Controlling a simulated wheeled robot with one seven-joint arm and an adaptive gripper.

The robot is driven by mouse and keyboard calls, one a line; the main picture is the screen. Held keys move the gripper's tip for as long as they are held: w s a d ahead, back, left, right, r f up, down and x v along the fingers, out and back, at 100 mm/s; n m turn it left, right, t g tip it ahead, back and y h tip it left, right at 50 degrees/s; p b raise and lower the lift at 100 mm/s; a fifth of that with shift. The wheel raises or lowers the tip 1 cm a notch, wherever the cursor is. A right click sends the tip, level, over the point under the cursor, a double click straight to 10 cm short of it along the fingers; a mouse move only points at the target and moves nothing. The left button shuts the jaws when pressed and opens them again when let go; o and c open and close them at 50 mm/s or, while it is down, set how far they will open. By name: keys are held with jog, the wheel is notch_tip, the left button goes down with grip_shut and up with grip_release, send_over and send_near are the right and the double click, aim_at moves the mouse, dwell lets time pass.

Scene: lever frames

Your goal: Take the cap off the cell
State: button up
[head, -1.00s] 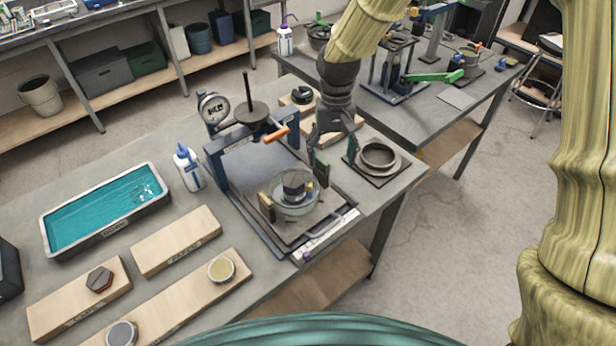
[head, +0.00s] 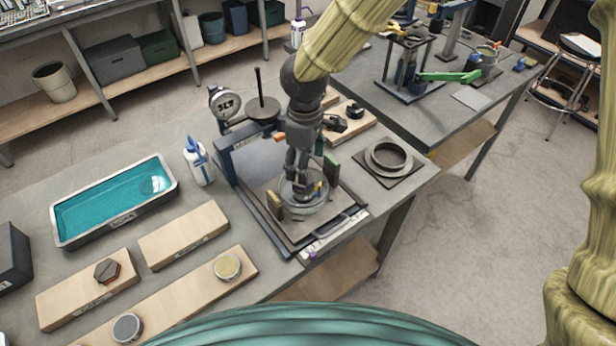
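The cell is a clear round vessel (head: 305,204) on the base plate of a blue lever frame (head: 236,160). A dark cap seems to sit at its top, mostly hidden by my gripper (head: 304,182). My gripper points down into the top of the cell, its fingers around or just above the cap. Whether the fingers touch the cap or are closed on it is not clear.
A dial gauge (head: 225,102) and a weight disc (head: 262,109) stand behind. A white bottle (head: 198,162) and a teal water tray (head: 114,202) are at left. A grey ring on a dark plate (head: 388,158) lies at right. Wooden boards (head: 184,234) lie in front.

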jog(key=shift+w+f+p, duration=0.15)
jog(key=shift+f+p, duration=0.4)
jog(key=shift+f, duration=0.9)
jog(key=shift+w+f+p, duration=0.1)
jog(key=shift+f+p, duration=0.45)
jog(key=shift+f, duration=0.9)
jog(key=c, duration=1.3)
jog(key=shift+r, duration=0.1)
